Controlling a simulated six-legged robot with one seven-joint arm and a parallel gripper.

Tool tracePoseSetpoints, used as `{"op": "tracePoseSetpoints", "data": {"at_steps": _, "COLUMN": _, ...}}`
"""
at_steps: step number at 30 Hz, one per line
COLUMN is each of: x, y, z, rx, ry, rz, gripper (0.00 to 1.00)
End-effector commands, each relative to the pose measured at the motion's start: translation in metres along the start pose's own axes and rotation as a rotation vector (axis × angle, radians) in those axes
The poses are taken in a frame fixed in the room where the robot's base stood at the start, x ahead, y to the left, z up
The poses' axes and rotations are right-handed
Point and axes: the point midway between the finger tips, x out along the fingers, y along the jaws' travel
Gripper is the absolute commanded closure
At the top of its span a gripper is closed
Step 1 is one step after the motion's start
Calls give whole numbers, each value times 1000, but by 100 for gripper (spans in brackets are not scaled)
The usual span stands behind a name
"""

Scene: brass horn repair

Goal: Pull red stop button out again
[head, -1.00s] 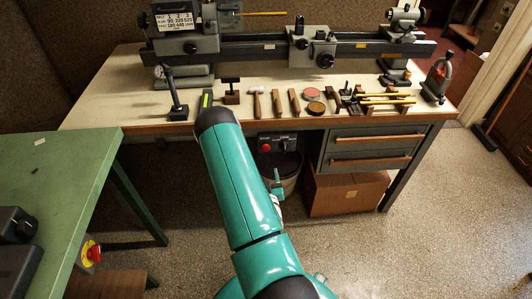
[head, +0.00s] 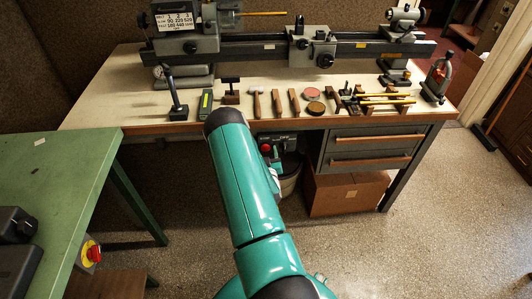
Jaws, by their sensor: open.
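A round red button (head: 265,148) sits on the left of a dark control box (head: 289,142) under the front edge of the lathe bench. My arm's upper end is just left of it, and part of the box is covered. Whether the button is pressed in or out is too small to tell. My gripper (head: 272,164) shows only in part beside the right edge of my arm, just below the button in the picture. It is open; its fingertips are mostly hidden, and I cannot tell whether it touches the button. Another red button on a yellow base (head: 92,252) is on the green table's side.
The lathe bench (head: 140,103) carries a lathe, hand tools and small tins. A drawer unit (head: 370,148), a cardboard box (head: 347,193) and a partly hidden bin (head: 289,184) are beneath it. The green table (head: 60,180) stands at left. The floor at right is open.

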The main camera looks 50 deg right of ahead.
Motion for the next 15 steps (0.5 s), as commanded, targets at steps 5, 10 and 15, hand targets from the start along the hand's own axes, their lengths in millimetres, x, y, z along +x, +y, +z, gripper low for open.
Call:
{"op": "tracePoseSetpoints", "data": {"at_steps": 5, "x": 6, "y": 0, "z": 0, "rx": 0, "ry": -1, "rz": 0, "gripper": 43}}
{"op": "tracePoseSetpoints", "data": {"at_steps": 10, "x": 5, "y": 0, "z": 0, "rx": 0, "ry": -1, "rz": 0, "gripper": 43}}
{"op": "tracePoseSetpoints", "data": {"at_steps": 15, "x": 5, "y": 0, "z": 0, "rx": 0, "ry": -1, "rz": 0, "gripper": 76}}
